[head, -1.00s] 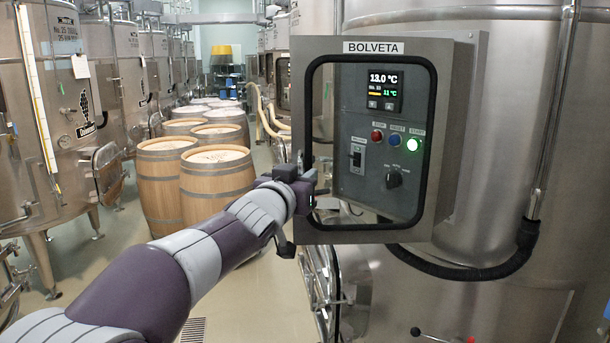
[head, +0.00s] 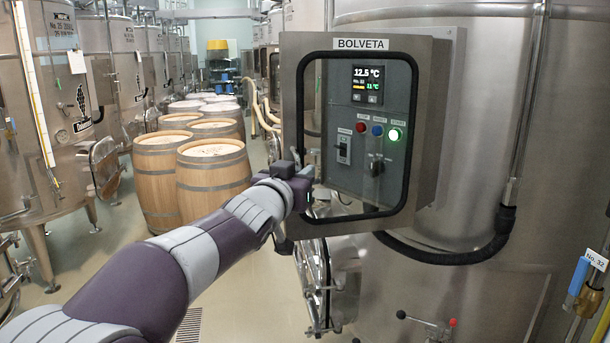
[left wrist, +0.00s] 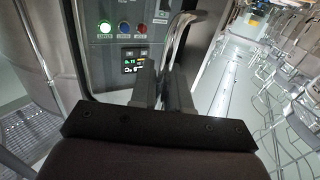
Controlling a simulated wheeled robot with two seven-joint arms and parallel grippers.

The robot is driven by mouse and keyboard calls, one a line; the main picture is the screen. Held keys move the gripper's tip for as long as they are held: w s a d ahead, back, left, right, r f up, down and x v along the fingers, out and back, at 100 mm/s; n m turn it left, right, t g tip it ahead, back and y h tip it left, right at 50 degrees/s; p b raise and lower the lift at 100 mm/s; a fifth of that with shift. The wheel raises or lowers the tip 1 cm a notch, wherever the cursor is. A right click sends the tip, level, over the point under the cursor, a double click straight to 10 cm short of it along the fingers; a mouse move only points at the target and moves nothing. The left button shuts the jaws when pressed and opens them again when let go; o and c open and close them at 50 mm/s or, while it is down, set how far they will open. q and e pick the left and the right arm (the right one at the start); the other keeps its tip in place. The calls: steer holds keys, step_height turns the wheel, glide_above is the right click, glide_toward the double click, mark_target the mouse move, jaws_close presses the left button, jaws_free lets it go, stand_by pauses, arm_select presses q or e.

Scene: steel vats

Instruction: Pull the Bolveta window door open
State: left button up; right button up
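The Bolveta window door (head: 432,120) is a grey frame with a black-edged window, on a control box (head: 447,75) fixed to a steel vat. It stands partly open, its left edge swung out towards me and its right edge at the box. My left gripper (head: 305,184) is at the door's left edge. In the left wrist view, its fingers (left wrist: 163,80) are close together around the curved metal handle (left wrist: 184,28); the gripped part is mostly hidden. The lit panel (head: 340,105) shows through the window. My right gripper is not in view.
A large steel vat (head: 560,130) fills the right side, with a black hose (head: 450,256) below the box. Wooden barrels (head: 212,178) stand behind my left arm. More vats (head: 60,130) line the left. Open floor (head: 105,265) lies left of my arm.

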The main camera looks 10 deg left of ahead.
arm_select(q)
steer(key=o, duration=0.3)
steer(key=shift+a+f, duration=0.1)
steer(key=shift+a, duration=0.15)
steer(key=shift+s+a, duration=0.1)
steer(key=shift+s, duration=0.15)
steer(key=b+v, duration=0.1)
steer(key=v, duration=1.1)
steer(key=shift+s+a+b, duration=0.1)
steer(key=shift+s+b, duration=0.15)
steer(key=shift+b, duration=0.05)
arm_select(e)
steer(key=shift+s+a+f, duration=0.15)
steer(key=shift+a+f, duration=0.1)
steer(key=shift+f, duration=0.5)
